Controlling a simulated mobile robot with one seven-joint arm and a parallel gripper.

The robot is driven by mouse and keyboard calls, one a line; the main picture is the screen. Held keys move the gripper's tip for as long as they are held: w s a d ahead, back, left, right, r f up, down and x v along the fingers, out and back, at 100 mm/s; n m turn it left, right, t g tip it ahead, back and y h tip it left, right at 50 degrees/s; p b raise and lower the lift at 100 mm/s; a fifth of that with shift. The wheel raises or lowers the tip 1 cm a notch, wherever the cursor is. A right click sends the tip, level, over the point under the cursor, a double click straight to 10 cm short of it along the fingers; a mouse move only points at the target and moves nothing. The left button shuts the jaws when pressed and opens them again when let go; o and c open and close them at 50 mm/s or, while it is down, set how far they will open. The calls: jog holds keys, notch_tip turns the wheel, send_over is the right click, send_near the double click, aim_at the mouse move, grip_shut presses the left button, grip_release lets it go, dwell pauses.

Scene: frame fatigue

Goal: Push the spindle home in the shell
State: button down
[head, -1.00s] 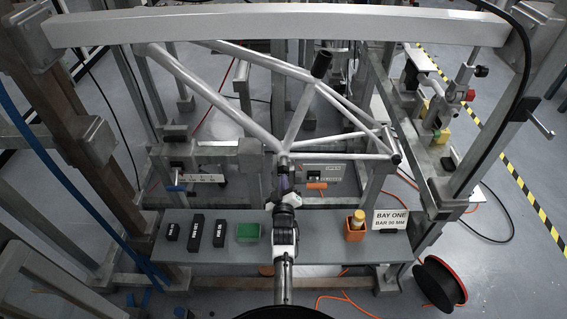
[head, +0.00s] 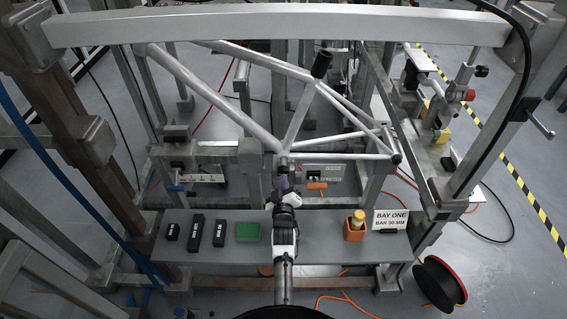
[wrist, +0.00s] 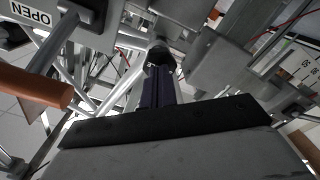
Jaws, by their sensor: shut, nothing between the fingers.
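The bare metal bicycle frame (head: 296,112) is held in the rig. Its shell (head: 284,157) is at the low joint where the tubes meet. My gripper (head: 284,181) is just in front of and below the shell in the head view. In the wrist view my gripper (wrist: 160,75) shows its dark purple fingers shut together, with nothing between them. A dark rounded end (wrist: 161,52), perhaps the spindle, lies right at the fingertips. I cannot tell whether the fingers touch it, or how deep the spindle sits.
The grey shelf (head: 330,245) carries black blocks (head: 196,230), a green tray (head: 247,232), an orange holder (head: 355,232) and a bay sign (head: 391,219). An orange handle (wrist: 35,85) sits left of the fingers in the wrist view. Rig posts stand on both sides.

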aim_at(283, 171)
jog(key=shift+w+b, duration=1.75)
jog(key=shift+w, duration=0.7)
jog(key=s+p, duration=0.2)
jog(key=s, duration=0.4)
dwell(0.6)
